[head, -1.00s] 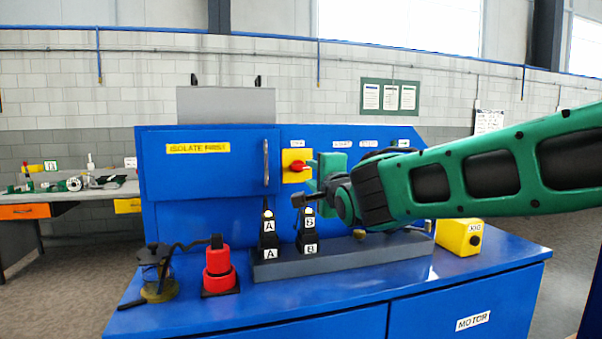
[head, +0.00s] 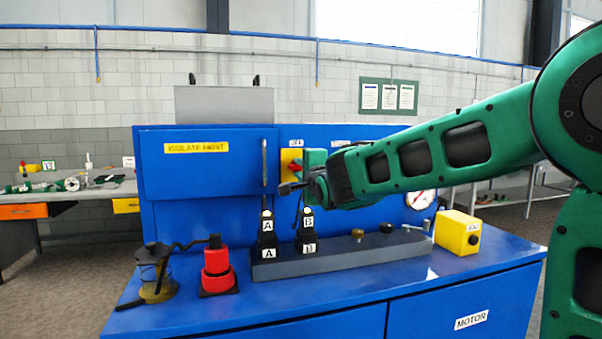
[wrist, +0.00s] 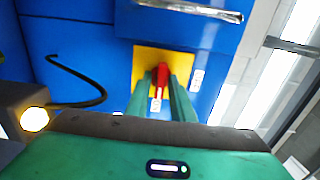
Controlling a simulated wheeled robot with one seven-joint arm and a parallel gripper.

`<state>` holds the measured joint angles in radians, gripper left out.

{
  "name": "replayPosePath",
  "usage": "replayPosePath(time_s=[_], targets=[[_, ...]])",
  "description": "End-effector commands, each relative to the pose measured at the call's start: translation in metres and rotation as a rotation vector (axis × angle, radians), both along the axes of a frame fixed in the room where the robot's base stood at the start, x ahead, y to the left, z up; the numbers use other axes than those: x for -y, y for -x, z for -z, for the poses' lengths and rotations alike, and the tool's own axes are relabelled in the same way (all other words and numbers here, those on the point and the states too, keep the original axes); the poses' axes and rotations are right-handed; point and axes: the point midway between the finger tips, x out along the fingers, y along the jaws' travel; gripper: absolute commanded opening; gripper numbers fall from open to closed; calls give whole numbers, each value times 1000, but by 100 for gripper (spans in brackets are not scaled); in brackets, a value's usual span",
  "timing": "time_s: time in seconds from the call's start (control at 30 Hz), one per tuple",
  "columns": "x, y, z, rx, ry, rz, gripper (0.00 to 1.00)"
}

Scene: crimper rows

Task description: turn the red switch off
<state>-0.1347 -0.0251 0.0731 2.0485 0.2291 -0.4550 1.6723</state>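The red switch (wrist: 162,75) sits on a yellow plate (wrist: 145,62) on the blue panel. In the wrist view its handle lies between the two green fingers of my gripper (wrist: 160,84), which stand on either side of it and look apart, with a white label showing between them. I cannot tell whether a finger touches the handle. In the head view my gripper (head: 302,164) is at the yellow plate (head: 287,157) and covers most of the switch.
Black levers A (head: 267,237) and B (head: 307,233) stand on a grey block below my gripper. A red knob (head: 217,265), a glass jar (head: 157,275) and a yellow box (head: 457,232) are on the blue bench (head: 350,293). A metal handle (wrist: 190,8) is near the switch.

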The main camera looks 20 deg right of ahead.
Motion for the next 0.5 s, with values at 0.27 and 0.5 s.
replayPosePath(time_s=[0.27, 0.5], targets=[[5, 0, 1, -2, 2, 3, 0], [3, 0, 2, -4, 47, 4, 0]])
